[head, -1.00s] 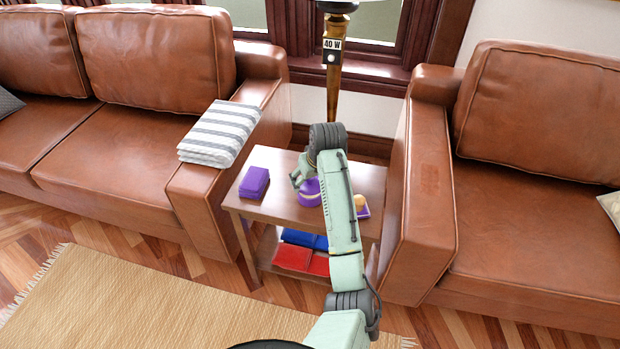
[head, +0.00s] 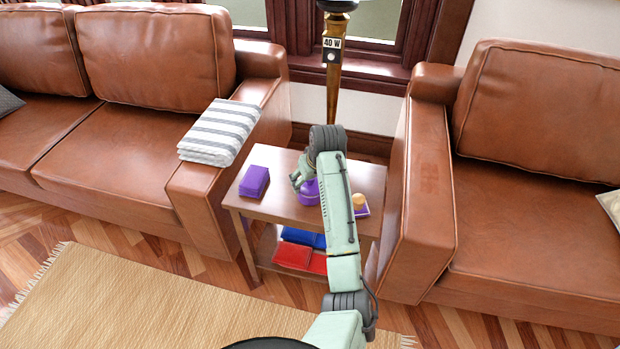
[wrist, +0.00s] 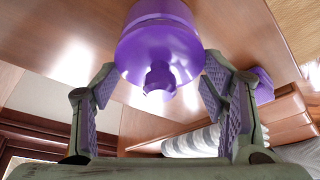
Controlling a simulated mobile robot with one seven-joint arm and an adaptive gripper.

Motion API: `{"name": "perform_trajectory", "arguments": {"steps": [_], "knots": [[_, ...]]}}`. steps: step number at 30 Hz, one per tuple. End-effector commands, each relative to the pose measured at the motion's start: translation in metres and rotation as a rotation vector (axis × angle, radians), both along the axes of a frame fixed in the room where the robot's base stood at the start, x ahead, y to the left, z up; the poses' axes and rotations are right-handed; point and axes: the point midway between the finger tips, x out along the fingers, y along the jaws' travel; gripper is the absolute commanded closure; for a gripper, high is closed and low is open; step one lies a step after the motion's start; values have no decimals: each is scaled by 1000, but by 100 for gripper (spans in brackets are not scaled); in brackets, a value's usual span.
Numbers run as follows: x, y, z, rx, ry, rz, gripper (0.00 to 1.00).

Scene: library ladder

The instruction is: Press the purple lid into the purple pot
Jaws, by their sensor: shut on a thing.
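The purple pot (head: 308,193) stands on the small wooden side table, partly hidden by my arm and gripper. In the wrist view, the purple lid (wrist: 158,50) faces me with its knob towards the camera. The pot (wrist: 155,10) shows behind it, in line with it. My gripper (head: 298,182) is right above the pot. In the wrist view, the fingers of my gripper (wrist: 155,80) are spread to either side of the lid, with the fingertips at its rim. I cannot tell how deep the lid sits in the pot.
A purple block-like stack (head: 254,181) is left of the pot on the side table (head: 262,212). A small tan object (head: 358,200) on a purple base is to the right. Blue (head: 303,238) and red (head: 298,257) items lie on the lower shelf. Leather sofas flank the table.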

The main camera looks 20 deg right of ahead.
Motion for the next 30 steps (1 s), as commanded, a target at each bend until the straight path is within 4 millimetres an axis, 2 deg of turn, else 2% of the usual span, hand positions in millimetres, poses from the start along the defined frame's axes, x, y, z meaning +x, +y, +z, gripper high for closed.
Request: {"name": "perform_trajectory", "arguments": {"steps": [13, 14, 24, 30], "knots": [[0, 0, -11, 0, -1, 1, 61], [0, 0, -10, -1, -1, 1, 32], [0, 0, -10, -1, -1, 1, 11], [0, 0, -10, -1, -1, 1, 11]]}}
